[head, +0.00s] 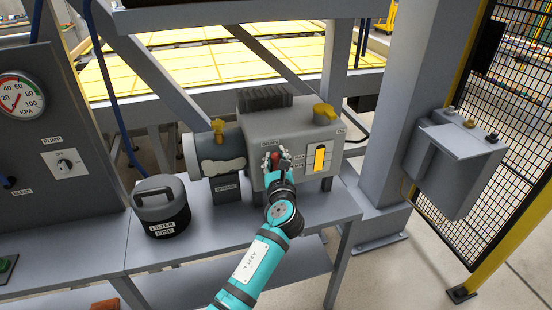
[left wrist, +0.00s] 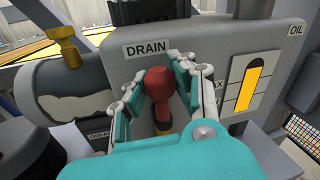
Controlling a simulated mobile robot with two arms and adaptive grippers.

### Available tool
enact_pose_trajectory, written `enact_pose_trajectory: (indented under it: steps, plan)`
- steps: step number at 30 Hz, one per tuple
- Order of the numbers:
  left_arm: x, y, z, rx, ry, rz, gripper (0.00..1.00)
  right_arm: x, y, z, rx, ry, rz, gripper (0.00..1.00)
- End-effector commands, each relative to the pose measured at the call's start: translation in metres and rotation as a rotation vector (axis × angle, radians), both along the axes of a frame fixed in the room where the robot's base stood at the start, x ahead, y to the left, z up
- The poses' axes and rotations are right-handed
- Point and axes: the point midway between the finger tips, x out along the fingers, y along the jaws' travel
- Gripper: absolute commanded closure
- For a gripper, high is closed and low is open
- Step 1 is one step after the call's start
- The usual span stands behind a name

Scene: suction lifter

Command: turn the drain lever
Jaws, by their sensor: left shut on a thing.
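The drain lever (left wrist: 158,82) has a red handle and stands below the DRAIN label on the grey pump body (head: 270,124). In the left wrist view my left gripper (left wrist: 161,88) has its fingers on both sides of the red handle, shut on it. In the head view the left gripper (head: 275,163) reaches the front of the pump, and a bit of red shows between its fingers. The lower part of the lever is partly hidden behind the gripper. My right gripper is not in view.
A black filter canister (head: 160,207) stands left on the grey bench (head: 103,241). A grey box (head: 455,155) hangs at right. A panel with a gauge (head: 20,95) stands far left.

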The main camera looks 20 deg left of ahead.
Motion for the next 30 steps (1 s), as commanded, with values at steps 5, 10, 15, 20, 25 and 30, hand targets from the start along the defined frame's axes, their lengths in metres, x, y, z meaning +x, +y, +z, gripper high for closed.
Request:
enact_pose_trajectory:
  steps: [5,10,15,20,25,30]
  plan:
    - [0.0,0.0,0.0,0.0,0.0,0.0,1.0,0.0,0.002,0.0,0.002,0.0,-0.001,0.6]
    - [0.0,0.0,-0.001,0.001,0.001,0.0,1.0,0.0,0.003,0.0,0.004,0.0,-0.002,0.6]
    - [0.0,-0.001,-0.001,0.0,0.002,0.0,1.0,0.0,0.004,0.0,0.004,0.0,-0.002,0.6]
    - [-0.001,0.0,-0.003,-0.012,-0.005,0.0,1.0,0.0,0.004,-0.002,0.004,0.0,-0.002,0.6]
    - [-0.003,0.003,-0.005,-0.062,-0.038,-0.001,1.0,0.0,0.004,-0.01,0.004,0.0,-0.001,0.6]
    - [-0.007,0.008,-0.009,-0.153,-0.099,-0.001,1.0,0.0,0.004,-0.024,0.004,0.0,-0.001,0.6]
